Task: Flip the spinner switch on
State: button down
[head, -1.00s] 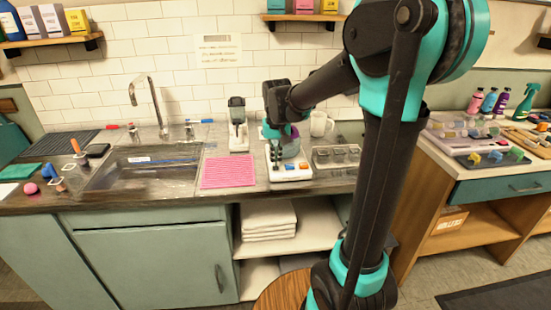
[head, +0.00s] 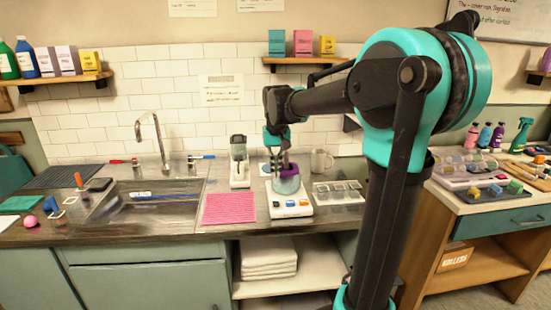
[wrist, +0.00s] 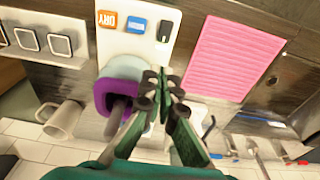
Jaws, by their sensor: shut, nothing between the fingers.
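The spinner is a white base (head: 292,212) with a clear and purple drum (head: 287,186) on top. In the wrist view its white panel (wrist: 140,50) carries an orange DRY label (wrist: 107,19), a blue one (wrist: 137,25) and a small dark switch (wrist: 164,31), at the pink mat's side. I cannot tell the switch's position. My gripper (head: 282,168) points down by the drum and covers part of it. In the wrist view my gripper (wrist: 161,84) is shut and empty, beside the purple part and apart from the switch.
A pink mat (head: 229,208) lies left of the spinner, with a grey and white machine (head: 239,165) behind. The sink (head: 145,200) is farther left. Little counter is free around the spinner.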

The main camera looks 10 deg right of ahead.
jog(key=shift+w+r, duration=0.25)
jog(key=shift+r, duration=0.9)
jog(key=shift+w+r, duration=0.2)
jog(key=shift+r, duration=0.9)
jog(key=shift+f, duration=0.1)
jog(key=s+d+f+t, duration=0.1)
jog(key=s+d+f, duration=0.3)
jog(key=s+f, duration=0.8)
jog(key=s+d+f+t, duration=0.1)
jog(key=s+d+f, duration=0.4)
jog(key=s+f, duration=0.6)
jog(key=shift+s+f+t, duration=0.35)
jog(key=shift+f+t, duration=0.05)
jog(key=shift+f, duration=0.25)
